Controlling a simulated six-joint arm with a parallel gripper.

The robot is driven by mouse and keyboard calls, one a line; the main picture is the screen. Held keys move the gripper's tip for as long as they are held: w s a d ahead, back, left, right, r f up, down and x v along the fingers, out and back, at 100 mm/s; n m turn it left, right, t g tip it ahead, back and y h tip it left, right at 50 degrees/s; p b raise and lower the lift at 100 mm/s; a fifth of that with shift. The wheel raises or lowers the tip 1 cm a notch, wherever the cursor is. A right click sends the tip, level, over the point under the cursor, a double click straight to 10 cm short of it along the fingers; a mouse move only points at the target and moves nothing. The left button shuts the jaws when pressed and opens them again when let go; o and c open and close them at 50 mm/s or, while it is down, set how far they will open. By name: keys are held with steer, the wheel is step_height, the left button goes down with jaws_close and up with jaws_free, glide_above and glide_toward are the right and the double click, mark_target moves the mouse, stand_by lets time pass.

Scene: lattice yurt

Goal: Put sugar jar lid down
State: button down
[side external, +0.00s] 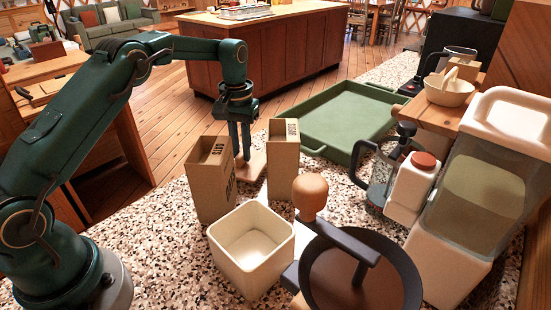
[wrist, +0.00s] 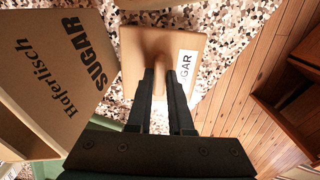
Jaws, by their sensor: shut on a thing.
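The lid is a light wooden slab with a raised grip and a white label partly reading "GAR" (wrist: 188,66). In the side view the lid (side external: 252,166) is low over the speckled counter, between two brown cartons; I cannot tell whether it touches the counter. My gripper (side external: 243,158) points down and is shut on the lid's raised grip. In the wrist view its fingers (wrist: 160,78) cover part of that grip. An open square cream container (side external: 252,240) stands in front of the cartons, with no lid on it.
A brown carton (side external: 212,180) stands left of the lid and another carton (side external: 283,165) right of it, both close. One carton in the wrist view (wrist: 55,75) reads "SUGAR". A green tray (side external: 340,115) lies behind. A dark pan-like disc (side external: 362,275) sits front right.

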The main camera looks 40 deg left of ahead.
steer(key=shift+f, duration=0.85)
steer(key=shift+f, duration=0.1)
steer(key=c, duration=0.8)
jaws_free()
